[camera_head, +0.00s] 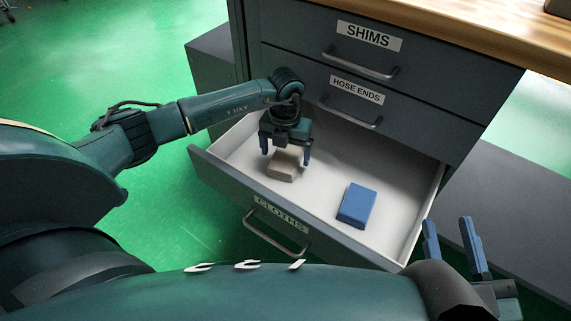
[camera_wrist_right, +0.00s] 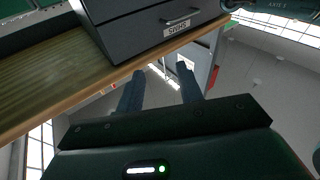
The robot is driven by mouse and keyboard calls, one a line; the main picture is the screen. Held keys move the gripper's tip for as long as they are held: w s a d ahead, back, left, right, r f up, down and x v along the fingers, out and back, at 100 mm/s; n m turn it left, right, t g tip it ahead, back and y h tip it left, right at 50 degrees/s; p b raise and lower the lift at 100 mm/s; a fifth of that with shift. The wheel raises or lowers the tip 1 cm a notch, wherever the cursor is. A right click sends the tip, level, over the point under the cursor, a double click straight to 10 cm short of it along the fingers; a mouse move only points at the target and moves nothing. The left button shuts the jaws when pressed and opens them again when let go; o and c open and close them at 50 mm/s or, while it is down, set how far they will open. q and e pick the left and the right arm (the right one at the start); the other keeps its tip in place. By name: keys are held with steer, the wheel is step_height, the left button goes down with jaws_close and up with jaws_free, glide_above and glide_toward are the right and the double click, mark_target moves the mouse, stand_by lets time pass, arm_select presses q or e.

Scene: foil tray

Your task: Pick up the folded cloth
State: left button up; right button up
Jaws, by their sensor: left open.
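A beige folded cloth (camera_head: 283,171) lies in the open drawer labelled CLOTHS (camera_head: 228,170), towards its left side. A blue folded cloth (camera_head: 357,204) lies in the same drawer, to the right of the beige one and apart from it. My left gripper (camera_head: 286,158) points down at the beige cloth, open, with one finger at each side of it. The gripper's body hides part of the cloth's far side; I cannot tell whether the fingers touch it. My right gripper (camera_head: 453,247) is outside the drawer at the right, open and empty; its spread fingers also show in the right wrist view (camera_wrist_right: 160,85).
The grey cabinet has shut drawers labelled SHIMS (camera_head: 368,37) and HOSE ENDS (camera_head: 356,90) above the open one. A wooden worktop (camera_head: 470,40) runs along the top. The drawer's front wall and handle (camera_head: 275,232) face me. Bare drawer floor lies between the cloths.

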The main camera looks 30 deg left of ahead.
arm_select(q)
step_height(320, 180, down, 2)
steer(key=shift+f, duration=0.15)
steer(key=c, duration=1.1)
steer(key=shift+o, duration=0.2)
arm_select(e)
steer(key=shift+a+r, duration=0.1)
steer(key=shift+r, duration=0.05)
